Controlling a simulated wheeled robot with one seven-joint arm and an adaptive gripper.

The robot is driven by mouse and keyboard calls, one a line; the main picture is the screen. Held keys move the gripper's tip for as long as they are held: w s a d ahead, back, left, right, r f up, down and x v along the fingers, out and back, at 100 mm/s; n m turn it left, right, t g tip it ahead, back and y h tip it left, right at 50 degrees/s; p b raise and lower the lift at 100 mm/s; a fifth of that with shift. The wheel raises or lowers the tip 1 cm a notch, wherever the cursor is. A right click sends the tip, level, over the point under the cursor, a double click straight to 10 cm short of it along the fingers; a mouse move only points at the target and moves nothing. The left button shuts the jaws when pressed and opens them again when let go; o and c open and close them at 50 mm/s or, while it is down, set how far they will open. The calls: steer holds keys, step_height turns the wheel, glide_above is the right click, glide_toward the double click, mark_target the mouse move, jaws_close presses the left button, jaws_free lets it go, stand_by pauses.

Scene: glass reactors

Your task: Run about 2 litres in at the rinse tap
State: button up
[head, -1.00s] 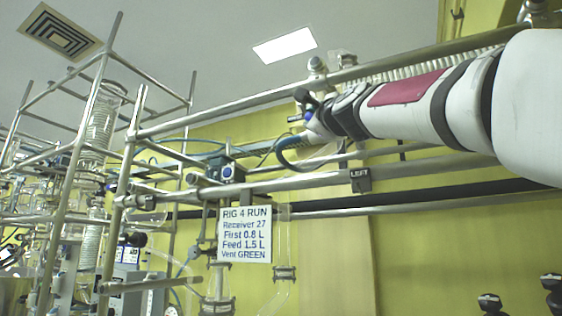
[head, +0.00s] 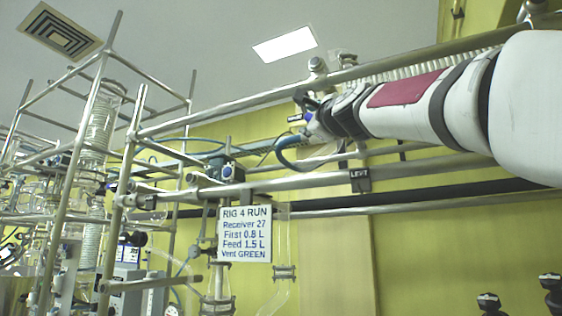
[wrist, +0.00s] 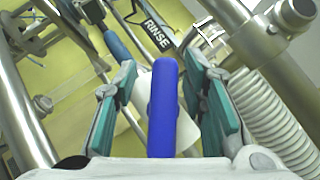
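A dark tag reading RINSE (wrist: 158,34) is at the top of the wrist view. Below it, a blue lever handle (wrist: 163,105) stands upright in the picture in front of a white rounded part (wrist: 186,128). My gripper (wrist: 168,98) has its teal pads on either side of the handle, with a visible gap on each side. It is open and holds nothing. In the head view my gripper (head: 308,120) is up at the rig's rails, small and partly hidden by my wrist. The tap's outlet and any flow are not visible.
A sign (head: 244,234) reads RIG 4 RUN, Receiver 27, First 0.8 L, Feed 1.5 L, Vent GREEN. A LEFT tag (head: 360,180) hangs on a rail. Metal rails, a blue hose (head: 283,158) and a ribbed hose (wrist: 265,115) run close to my gripper.

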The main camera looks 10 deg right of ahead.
steer(key=shift+s, duration=0.15)
steer(key=v, duration=1.1)
steer(key=shift+s+f, duration=0.2)
steer(key=shift+s, duration=0.15)
stand_by(6.4)
